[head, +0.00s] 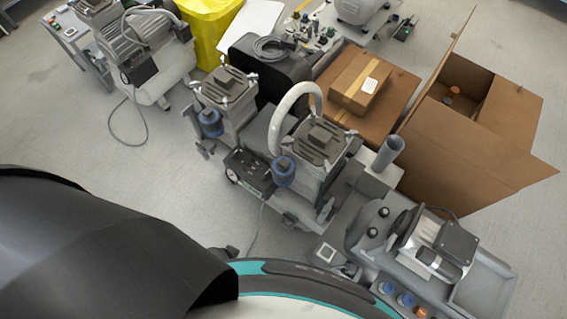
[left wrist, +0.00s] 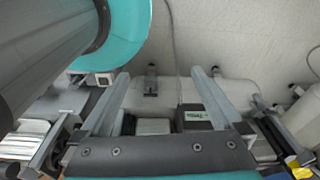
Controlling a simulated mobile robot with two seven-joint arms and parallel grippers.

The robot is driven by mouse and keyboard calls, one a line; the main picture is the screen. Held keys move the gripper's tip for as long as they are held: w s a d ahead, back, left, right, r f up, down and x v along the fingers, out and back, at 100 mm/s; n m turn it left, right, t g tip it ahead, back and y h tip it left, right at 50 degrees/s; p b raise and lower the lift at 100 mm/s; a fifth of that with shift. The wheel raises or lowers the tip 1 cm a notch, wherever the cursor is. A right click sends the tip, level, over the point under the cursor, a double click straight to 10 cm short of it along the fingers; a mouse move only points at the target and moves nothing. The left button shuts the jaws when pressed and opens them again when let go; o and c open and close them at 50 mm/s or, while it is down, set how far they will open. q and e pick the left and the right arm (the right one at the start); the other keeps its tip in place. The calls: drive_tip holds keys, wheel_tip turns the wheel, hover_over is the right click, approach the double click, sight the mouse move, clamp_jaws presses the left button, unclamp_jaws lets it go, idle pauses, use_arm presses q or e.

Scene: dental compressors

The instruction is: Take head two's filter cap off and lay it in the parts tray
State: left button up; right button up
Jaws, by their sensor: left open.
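The compressor in the middle of the head view has two grey heads. One head (head: 224,88) is at the back left, with a blue filter cap (head: 211,122) on its side. The other head (head: 320,143) is nearer, with a blue filter cap (head: 284,171) on its near left side. I cannot read which is head two. A grey tray (head: 487,290) at the lower right looks like the parts tray. My right gripper is not in view.
An open carton (head: 480,130) and a closed box (head: 360,80) stand behind. A white hose (head: 290,105) arches between the heads.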

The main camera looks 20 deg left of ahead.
use_arm(q)
drive_tip(key=w+d+r+t+b, duration=0.1)
drive_tip(key=w+r, duration=0.5)
drive_tip(key=r, duration=0.4)
drive_tip(key=w+d+r+b, duration=0.1)
drive_tip(key=w+r, duration=0.5)
drive_tip(key=r, duration=0.4)
wheel_tip(320, 180, up, 10)
drive_tip(key=s+t, duration=0.1)
drive_tip(key=w+d+m+h, duration=0.3)
drive_tip(key=w+d, duration=0.6)
drive_tip(key=d, duration=0.3)
drive_tip(key=n+g+y, duration=0.1)
drive_tip(key=g+y, duration=0.1)
drive_tip(key=y, duration=0.1)
approach(283, 162)
wheel_tip(283, 162, down, 5)
drive_tip(key=b, duration=0.4)
drive_tip(key=shift+f, duration=0.15)
drive_tip(key=f+b, duration=0.1)
drive_tip(key=f, duration=0.1)
drive_tip(key=w+f+b, duration=0.1)
drive_tip(key=f, duration=0.2)
drive_tip(key=shift+w+d, duration=0.2)
drive_tip(key=shift+w, duration=0.05)
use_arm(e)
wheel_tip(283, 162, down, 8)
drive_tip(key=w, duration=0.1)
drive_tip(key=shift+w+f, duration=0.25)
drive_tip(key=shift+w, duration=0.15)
